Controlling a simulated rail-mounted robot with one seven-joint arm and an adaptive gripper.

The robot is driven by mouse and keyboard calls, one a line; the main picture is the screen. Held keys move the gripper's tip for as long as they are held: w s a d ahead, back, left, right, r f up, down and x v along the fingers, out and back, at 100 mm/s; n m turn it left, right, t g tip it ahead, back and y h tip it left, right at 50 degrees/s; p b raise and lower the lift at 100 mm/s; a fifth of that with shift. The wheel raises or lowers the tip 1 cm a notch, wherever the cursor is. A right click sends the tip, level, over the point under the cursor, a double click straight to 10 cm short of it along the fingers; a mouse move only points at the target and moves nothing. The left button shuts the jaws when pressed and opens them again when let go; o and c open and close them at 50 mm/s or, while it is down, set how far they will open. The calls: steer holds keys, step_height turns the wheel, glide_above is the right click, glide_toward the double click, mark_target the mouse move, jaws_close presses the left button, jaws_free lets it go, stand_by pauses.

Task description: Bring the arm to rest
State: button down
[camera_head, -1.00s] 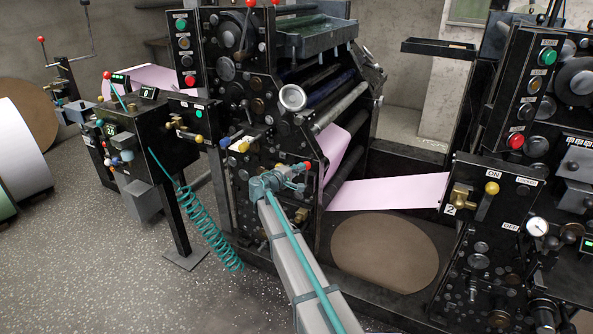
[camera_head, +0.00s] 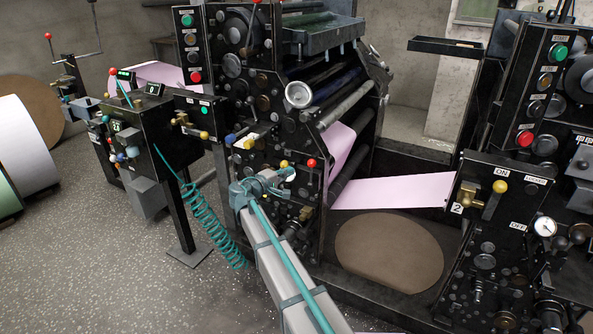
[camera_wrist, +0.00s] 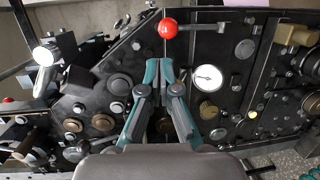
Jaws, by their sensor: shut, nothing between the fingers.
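My gripper (camera_wrist: 165,72) is shut and empty in the wrist view, its two teal and grey fingers converging in front of the black machine panel. A red ball knob (camera_wrist: 167,28) on a thin rod is just above the fingertips in that picture, and a white dial gauge (camera_wrist: 208,78) is to their right. I cannot tell the exact gap to the panel. In the head view my arm reaches up from the bottom, and its teal wrist end is in front of the press (camera_head: 265,120); the fingertips are hard to make out there.
A pink web (camera_head: 395,190) runs from the press to the right control unit (camera_head: 500,215). A brown roll end (camera_head: 388,250) lies below it. A console (camera_head: 150,135) with a teal coiled hose (camera_head: 208,220) stands left. White roll (camera_head: 25,150) is far left. Floor between is open.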

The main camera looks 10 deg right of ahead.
steer(key=s+f+m+g+y+p, duration=0.3)
steer(key=s+f+g+y, duration=0.5)
steer(key=s+f, duration=2.25)
steer(key=s+f+m+g+y+p, duration=0.2)
steer(key=s+f+g+p, duration=0.1)
steer(key=s, duration=1.6)
steer(key=s+d+f+m+g+y+p, duration=0.1)
steer(key=s+f+m+g+y+p, duration=0.2)
steer(key=s, duration=1.6)
step_height(320, 180, down, 4)
steer(key=g+p, duration=0.1)
steer(key=g, duration=0.2)
steer(key=shift+d+r, duration=0.25)
